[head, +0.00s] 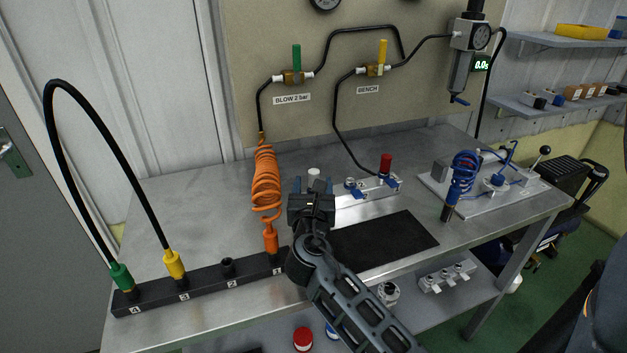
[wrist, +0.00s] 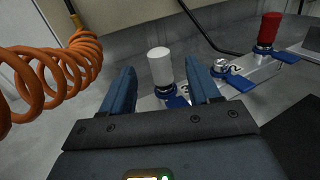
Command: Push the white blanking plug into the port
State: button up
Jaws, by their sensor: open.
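The white blanking plug (head: 313,174) stands upright at the left end of a pale metal port block (head: 370,188). In the wrist view the white plug (wrist: 160,67) sits above a blue collar (wrist: 174,99) on the block. My gripper (head: 313,185) is open, with its blue fingers one on each side of the plug in the picture. The plug appears just ahead of the fingers, and I see no contact. How deep the plug sits in its port cannot be told. In the head view my gripper hides the plug's base.
A red plug (head: 386,163) stands at the block's right end, with a bare metal fitting (head: 351,184) between. An orange coiled hose (head: 266,185) rises close on the left. A black mat (head: 385,241) lies in front; a blue-coil fixture (head: 463,175) stands to the right.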

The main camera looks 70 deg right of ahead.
jog(key=v, duration=0.4)
dwell(0.9)
